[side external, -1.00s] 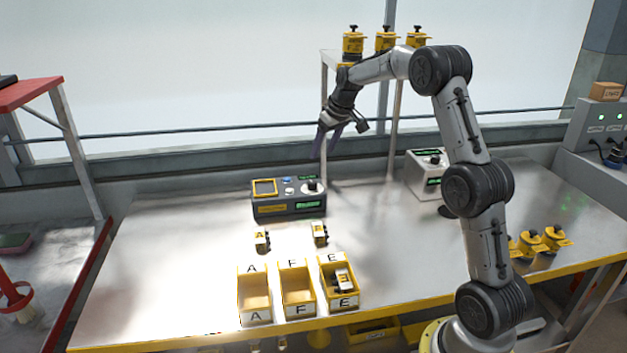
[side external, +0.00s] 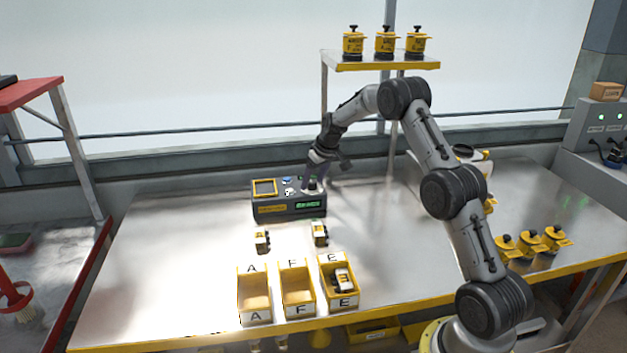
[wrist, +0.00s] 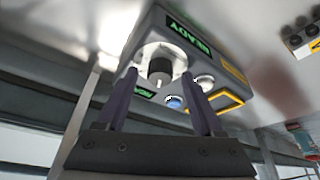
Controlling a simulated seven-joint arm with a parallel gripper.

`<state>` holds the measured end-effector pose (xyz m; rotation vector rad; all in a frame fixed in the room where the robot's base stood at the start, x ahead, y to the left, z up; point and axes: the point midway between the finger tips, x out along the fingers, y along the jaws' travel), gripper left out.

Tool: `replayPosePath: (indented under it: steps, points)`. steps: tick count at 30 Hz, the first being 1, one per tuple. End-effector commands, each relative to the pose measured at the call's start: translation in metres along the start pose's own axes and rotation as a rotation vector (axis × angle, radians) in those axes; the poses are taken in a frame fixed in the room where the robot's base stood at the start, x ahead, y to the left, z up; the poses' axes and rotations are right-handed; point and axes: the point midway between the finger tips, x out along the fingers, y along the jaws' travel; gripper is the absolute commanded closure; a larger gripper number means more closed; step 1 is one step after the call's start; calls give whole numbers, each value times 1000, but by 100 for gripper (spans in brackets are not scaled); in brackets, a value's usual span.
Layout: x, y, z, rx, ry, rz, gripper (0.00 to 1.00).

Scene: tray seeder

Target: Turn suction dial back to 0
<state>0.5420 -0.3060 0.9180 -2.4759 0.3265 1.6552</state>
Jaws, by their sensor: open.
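A dark control box (side external: 262,210) with a yellow-framed screen stands on the metal bench, with a green display on its front. Its dial (side external: 312,184) is at the right of its top. In the wrist view the dial (wrist: 160,66) is a dark knob on a pale round base. My gripper (wrist: 158,75) is open, with one finger on each side of the knob. I cannot tell whether the fingers touch it. The gripper (side external: 311,186) points down at the dial in the side view, where it partly hides it. The dial's setting is not readable.
Blue and white buttons (wrist: 174,102) sit beside the dial. Two small blocks (side external: 262,241) and several yellow bins (side external: 254,296) are in front of the box. A shelf (side external: 388,66) with yellow canisters stands behind. A white device (side external: 470,155) is partly hidden by my arm.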

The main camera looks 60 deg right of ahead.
Motion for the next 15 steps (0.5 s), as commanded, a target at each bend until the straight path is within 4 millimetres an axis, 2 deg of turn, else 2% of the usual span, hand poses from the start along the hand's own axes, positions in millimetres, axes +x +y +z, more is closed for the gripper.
replayPosePath:
  steps: [9,15]
  points:
    - [2,0,0,0,1,0,33]
    - [2,0,0,0,1,0,69]
